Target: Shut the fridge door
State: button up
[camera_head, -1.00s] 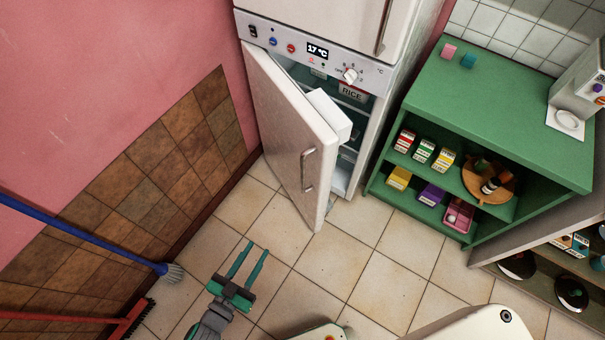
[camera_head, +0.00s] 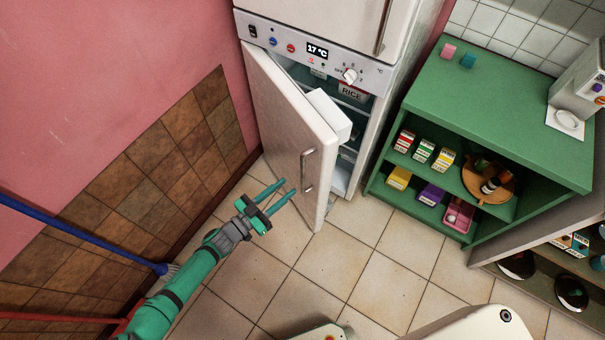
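The fridge (camera_head: 335,62) stands at the back centre, with a control panel showing 17 °C. Its lower door (camera_head: 283,125) is hinged on the left and stands ajar, with a gap on its right side showing the lit shelves inside. A metal handle (camera_head: 307,168) is on the door's outer face, near its free edge. My gripper (camera_head: 284,188) is in front of the outer face, left of and below the handle. Its two green fingers are apart with nothing between them. I cannot tell whether the fingertips touch the door.
A green shelf unit (camera_head: 500,88) with boxes and a basket stands right of the fridge. A white box-like thing (camera_head: 329,115) shows at the door's inner side. A blue-handled brush (camera_head: 85,235) leans at the left wall. Tiled floor (camera_head: 355,265) is clear in front.

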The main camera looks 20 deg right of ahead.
aim_at(302, 175)
jog(key=shift+x, duration=4.35)
grip_shut()
